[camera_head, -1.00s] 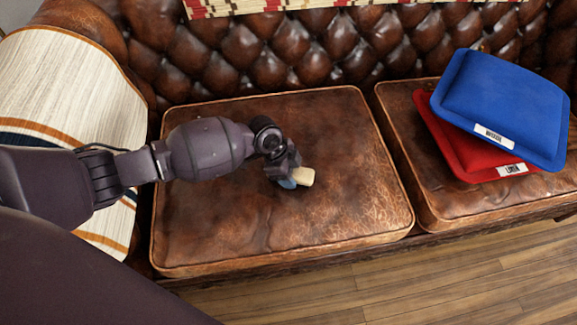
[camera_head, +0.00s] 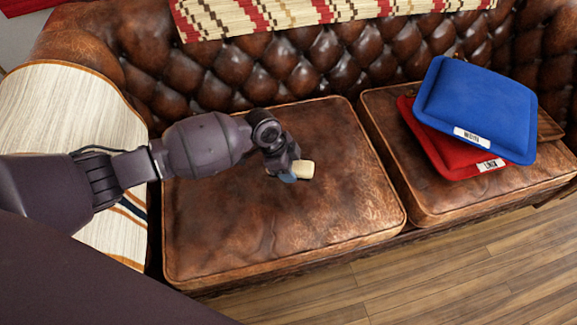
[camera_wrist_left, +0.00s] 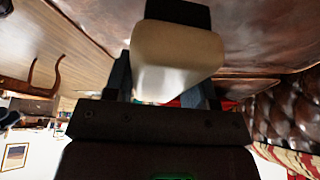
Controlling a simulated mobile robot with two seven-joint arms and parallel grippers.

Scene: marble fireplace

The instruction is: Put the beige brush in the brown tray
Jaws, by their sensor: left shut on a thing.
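The beige brush (camera_head: 304,170) is in my left gripper (camera_head: 286,173), above the left seat of the brown leather sofa. In the left wrist view the beige brush (camera_wrist_left: 178,50) is a pale rounded block with a black part at its far end, between the two fingers of my left gripper (camera_wrist_left: 163,90). I make out no brown tray for certain. A flat brown edge (camera_head: 548,126) shows beside the blue cushion, and I cannot tell whether it is the tray. My right gripper is not in view.
A blue cushion (camera_head: 478,105) lies on a red cushion (camera_head: 440,150) on the right seat (camera_head: 440,200). A striped throw (camera_head: 75,130) covers the left armrest. The left seat (camera_head: 280,230) is otherwise clear. Wooden floor (camera_head: 460,270) lies in front.

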